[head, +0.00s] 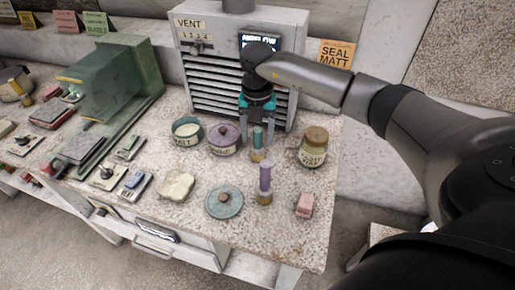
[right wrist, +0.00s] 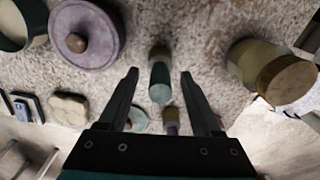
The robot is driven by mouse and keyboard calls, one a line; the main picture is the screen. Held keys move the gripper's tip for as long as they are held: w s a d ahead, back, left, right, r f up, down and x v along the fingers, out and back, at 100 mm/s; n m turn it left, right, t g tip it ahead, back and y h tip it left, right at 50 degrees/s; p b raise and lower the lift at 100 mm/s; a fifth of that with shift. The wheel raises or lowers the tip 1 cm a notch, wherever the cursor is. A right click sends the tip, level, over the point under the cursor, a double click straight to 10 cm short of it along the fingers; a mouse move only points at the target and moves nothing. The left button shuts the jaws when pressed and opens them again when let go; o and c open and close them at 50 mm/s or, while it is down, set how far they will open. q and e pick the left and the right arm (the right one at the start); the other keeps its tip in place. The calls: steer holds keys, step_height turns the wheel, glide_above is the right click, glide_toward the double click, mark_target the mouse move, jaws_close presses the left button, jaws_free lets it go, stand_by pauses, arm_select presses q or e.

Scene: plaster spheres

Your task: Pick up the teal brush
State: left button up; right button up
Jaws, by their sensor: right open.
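The teal brush (head: 257,139) stands upright on the speckled bench, handle up, in front of the vent box. In the right wrist view the teal brush (right wrist: 160,86) shows end-on between my fingers, with a gap on each side. My right gripper (head: 257,126) points down over it, open and empty, its fingers on either side of the handle top. The same right gripper (right wrist: 159,76) fills the lower middle of the wrist view. I cannot tell how far down the fingers reach along the brush. My left gripper is not in view.
A purple brush (head: 265,178) stands just in front. A purple lidded pot (head: 224,140) is close on the left, a wax jar (head: 314,147) on the right. The louvred vent box (head: 205,75) stands behind. A teal lid (head: 224,201) and pink block (head: 304,205) lie nearer the front edge.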

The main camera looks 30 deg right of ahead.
steer(key=shift+f, duration=0.8)
steer(key=shift+r, duration=0.1)
steer(key=shift+c, duration=0.2)
jaws_close()
